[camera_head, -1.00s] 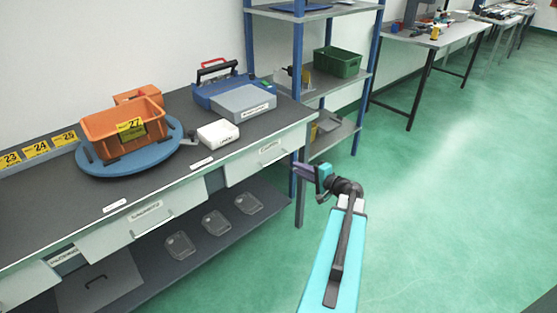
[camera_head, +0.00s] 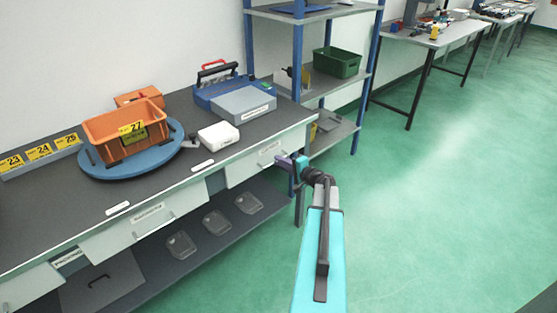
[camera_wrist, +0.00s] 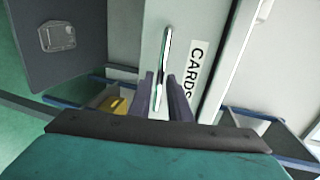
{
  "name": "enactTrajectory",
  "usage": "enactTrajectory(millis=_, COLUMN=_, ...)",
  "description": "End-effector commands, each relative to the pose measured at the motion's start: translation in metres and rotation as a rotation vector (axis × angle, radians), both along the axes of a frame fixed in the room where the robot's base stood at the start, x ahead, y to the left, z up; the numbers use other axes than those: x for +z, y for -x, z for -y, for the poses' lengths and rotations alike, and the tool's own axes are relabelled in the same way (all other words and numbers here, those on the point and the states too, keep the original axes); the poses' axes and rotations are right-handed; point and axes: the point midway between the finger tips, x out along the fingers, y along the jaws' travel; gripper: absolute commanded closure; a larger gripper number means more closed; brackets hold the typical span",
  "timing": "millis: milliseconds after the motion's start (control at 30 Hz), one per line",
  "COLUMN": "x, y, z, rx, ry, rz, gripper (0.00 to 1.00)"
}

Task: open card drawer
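The card drawer (camera_head: 240,172) is the rightmost drawer front under the workbench and looks closed. In the wrist view its pale front (camera_wrist: 150,38) carries a label reading CARDS (camera_wrist: 192,80). Its bar handle (camera_wrist: 165,60) runs nearly upright in that view, and its lower part lies between my two fingers. My gripper (camera_head: 284,161) is at the right part of this drawer front in the head view. In the wrist view my gripper (camera_wrist: 168,98) has its dark fingers apart, one on each side of the handle. I cannot tell whether they touch it.
The workbench (camera_head: 60,195) holds an orange bin (camera_head: 105,140) on a blue turntable (camera_head: 98,175), a white box (camera_head: 218,136) and a blue-grey device (camera_head: 243,103). Another drawer (camera_head: 120,240) is to the left. A blue-post shelf (camera_head: 297,60) stands close on the right. The green floor is open.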

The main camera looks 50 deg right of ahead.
Motion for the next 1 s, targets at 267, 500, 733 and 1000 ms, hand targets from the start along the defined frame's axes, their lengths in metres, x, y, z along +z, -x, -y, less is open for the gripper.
enactTrajectory(millis=267, x=-0.004, y=-0.021, z=0.002, rx=0.001, ry=0.0, rz=0.0, gripper=0.83)
enactTrajectory(millis=500, x=-0.005, y=-0.024, z=0.001, rx=0.0, ry=0.0, rz=0.0, gripper=0.83)
enactTrajectory(millis=733, x=-0.005, y=-0.024, z=0.001, rx=0.0, ry=0.0, rz=0.0, gripper=0.95)
enactTrajectory(millis=1000, x=-0.005, y=-0.024, z=0.008, rx=-0.002, ry=0.0, rz=0.0, gripper=1.0)
